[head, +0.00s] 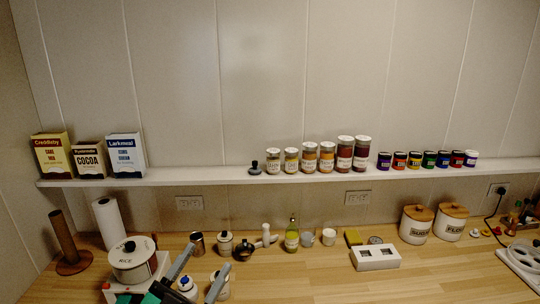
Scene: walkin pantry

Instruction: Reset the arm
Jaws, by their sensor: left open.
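My left gripper (198,274) is low in the head view, left of centre, above the front of the wooden counter (310,285). Its two grey fingers are spread apart. A white jar with a blue lid (187,285) shows between the fingers in the picture. I cannot tell how far below or behind them it is, or whether they touch it. Another white jar (222,281) is partly hidden behind the right finger. My right gripper is not in view.
A white rice pot (133,264) stands just left of the gripper. Canisters and an oil bottle (292,235) line the counter's back, with a white box (375,257) further right. The wall shelf (205,177) holds boxes and several jars. The counter's front middle is clear.

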